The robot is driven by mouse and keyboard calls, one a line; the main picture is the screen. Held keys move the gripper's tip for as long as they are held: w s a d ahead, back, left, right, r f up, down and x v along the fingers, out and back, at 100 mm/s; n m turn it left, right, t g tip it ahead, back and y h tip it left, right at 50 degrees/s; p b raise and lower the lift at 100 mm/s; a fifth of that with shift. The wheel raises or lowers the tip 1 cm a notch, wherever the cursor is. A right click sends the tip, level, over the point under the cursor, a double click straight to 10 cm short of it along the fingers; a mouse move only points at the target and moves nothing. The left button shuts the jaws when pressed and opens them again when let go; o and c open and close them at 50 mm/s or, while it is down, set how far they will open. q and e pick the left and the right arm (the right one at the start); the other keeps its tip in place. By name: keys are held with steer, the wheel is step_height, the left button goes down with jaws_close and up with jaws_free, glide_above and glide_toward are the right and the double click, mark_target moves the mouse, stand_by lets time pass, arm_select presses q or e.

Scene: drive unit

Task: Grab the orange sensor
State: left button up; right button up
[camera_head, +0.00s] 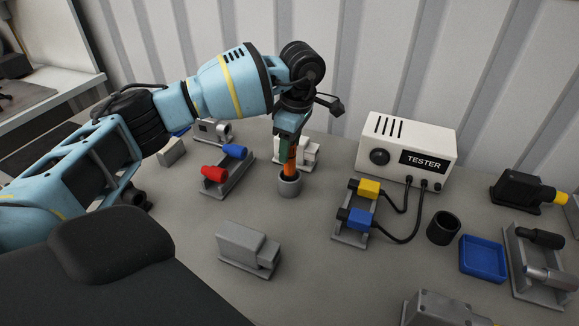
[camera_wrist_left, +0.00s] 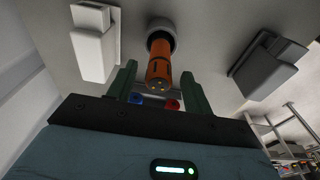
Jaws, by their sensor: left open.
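The orange sensor (camera_head: 291,160) stands upright in a grey round holder (camera_head: 289,185) on the bench in the head view. It also shows in the left wrist view (camera_wrist_left: 158,62), with its dark-marked orange body and its end towards the camera. My left gripper (camera_head: 289,146) is above the holder, pointing down. In the wrist view its green fingers (camera_wrist_left: 159,72) are open, one on each side of the sensor's end, with gaps visible. In the head view the fingers hide part of the sensor. My right gripper is not in view.
A white block (camera_head: 304,150) stands close behind the holder. A stand with red and blue plugs (camera_head: 226,172) is to the left. A tester box (camera_head: 408,147) and its cabled plugs (camera_head: 362,205) are to the right. A grey block (camera_head: 247,248) stands in front, with bare bench between.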

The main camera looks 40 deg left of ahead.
mark_target(290, 167)
arm_select(q)
steer(key=shift+a+f, duration=0.2)
steer(key=shift+f, duration=1.55)
jaws_close()
